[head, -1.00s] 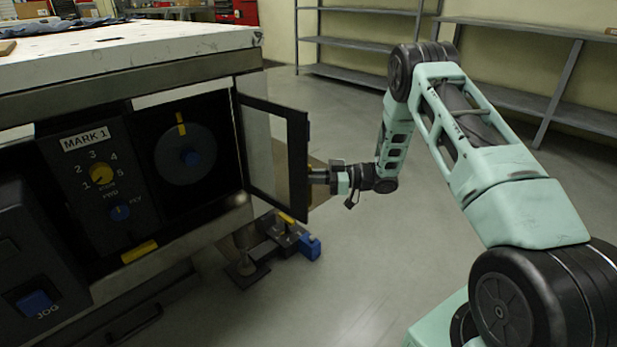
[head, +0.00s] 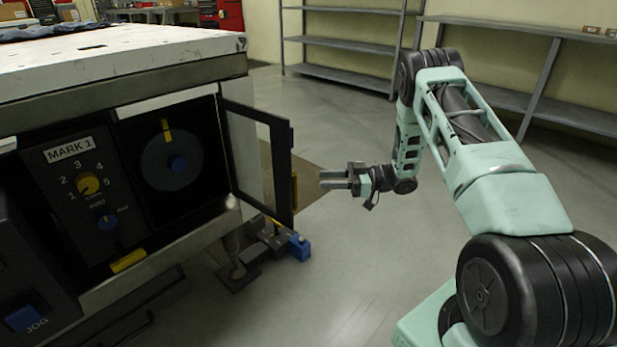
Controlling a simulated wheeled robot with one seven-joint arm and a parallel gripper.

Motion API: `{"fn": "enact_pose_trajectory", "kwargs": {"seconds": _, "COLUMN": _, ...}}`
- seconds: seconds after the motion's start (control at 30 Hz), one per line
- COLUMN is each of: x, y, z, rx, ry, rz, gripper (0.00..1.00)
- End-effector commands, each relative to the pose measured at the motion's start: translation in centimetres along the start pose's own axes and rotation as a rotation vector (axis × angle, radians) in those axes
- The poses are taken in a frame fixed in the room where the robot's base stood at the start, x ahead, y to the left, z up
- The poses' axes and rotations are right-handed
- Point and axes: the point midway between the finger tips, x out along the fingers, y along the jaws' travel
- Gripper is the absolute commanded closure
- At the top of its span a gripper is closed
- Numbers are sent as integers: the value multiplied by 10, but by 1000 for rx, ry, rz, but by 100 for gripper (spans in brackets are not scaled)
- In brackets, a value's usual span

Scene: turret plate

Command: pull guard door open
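The guard door (head: 278,170), a black frame with a clear pane, stands swung open at the right side of the turret housing. A yellow handle (head: 294,190) shows at its outer edge.
The MARK 1 panel (head: 85,190) with a yellow dial and a blue knob is left of the plate. A blue JOG button (head: 25,317) is at lower left. A clamp-like fixture with a blue end (head: 299,247) sits low beneath the door. Open floor lies around my arm.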

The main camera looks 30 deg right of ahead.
Motion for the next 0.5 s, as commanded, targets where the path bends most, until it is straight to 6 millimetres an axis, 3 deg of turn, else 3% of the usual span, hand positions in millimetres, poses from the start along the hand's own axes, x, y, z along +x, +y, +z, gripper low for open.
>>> {"fn": "enact_pose_trajectory", "kwargs": {"seconds": 0.2, "x": -49, "y": 1, "z": -1, "rx": 0, "ry": -1, "rz": 3, "gripper": 65}}
{"fn": "enact_pose_trajectory", "kwargs": {"seconds": 0.5, "x": -79, "y": 0, "z": 0, "rx": 0, "ry": 0, "rz": 0, "gripper": 65}}
